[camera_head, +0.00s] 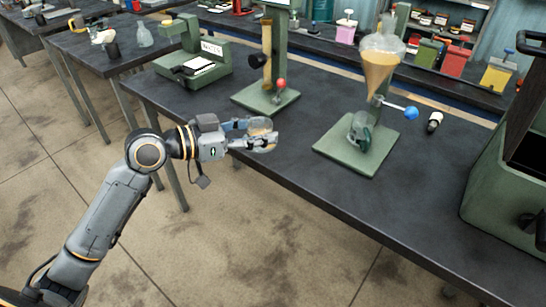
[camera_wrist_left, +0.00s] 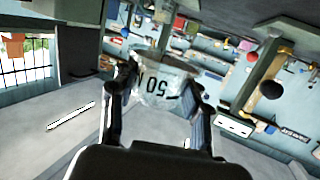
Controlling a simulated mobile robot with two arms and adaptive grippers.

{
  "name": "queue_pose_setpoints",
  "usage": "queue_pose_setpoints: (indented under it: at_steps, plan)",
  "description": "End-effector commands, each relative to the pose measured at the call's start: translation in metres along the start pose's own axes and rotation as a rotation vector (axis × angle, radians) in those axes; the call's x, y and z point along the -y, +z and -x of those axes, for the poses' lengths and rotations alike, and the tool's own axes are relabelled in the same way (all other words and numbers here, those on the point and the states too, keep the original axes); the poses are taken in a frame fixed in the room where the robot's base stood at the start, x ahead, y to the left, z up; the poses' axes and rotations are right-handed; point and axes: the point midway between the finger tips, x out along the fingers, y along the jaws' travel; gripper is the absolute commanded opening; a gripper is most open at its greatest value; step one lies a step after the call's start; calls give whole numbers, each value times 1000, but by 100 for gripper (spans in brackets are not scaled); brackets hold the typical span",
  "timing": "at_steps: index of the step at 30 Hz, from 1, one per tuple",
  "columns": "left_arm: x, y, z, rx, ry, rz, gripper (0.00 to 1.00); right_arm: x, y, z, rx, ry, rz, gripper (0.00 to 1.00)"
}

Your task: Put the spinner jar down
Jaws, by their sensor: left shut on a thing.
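My left gripper (camera_head: 268,135) is shut on a small clear jar (camera_head: 261,126), held at the front left edge of the dark table (camera_head: 300,150). In the left wrist view the jar (camera_wrist_left: 160,86) sits between the two fingers of the gripper (camera_wrist_left: 164,98), with dark "50" markings on its wall. The jar looks tilted in that view. Whether its bottom touches the table cannot be told. My right gripper is not in view.
A green stand (camera_head: 335,152) holds a funnel of amber liquid (camera_head: 379,72), a blue-knobbed lever (camera_head: 411,113) and a glass vessel (camera_head: 361,132). Behind my gripper are a red-knobbed stand (camera_head: 252,100) and a green balance (camera_head: 222,52). A green machine (camera_head: 490,205) is at right. The front middle tabletop is clear.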

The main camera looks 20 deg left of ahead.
Motion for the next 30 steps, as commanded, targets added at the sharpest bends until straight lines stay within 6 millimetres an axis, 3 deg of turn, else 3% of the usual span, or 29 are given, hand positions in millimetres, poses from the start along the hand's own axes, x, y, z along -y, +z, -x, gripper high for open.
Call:
queue_pose_setpoints:
  at_steps: [1,3,8,11,18,21,30]
  plan:
    - [6,5,-5,-7,-18,-7,0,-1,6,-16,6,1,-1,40]
    - [11,1,-7,-15,-35,-2,0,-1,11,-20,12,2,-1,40]
    - [24,-2,-18,-23,-51,8,0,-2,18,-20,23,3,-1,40]
    - [39,2,-35,-24,-51,11,0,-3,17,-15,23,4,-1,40]
    - [79,20,-81,-22,-49,11,0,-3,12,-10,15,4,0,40]
    - [90,40,-97,-20,-48,12,0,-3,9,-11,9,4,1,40]
    - [109,68,-122,-22,-47,6,0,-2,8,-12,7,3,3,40]
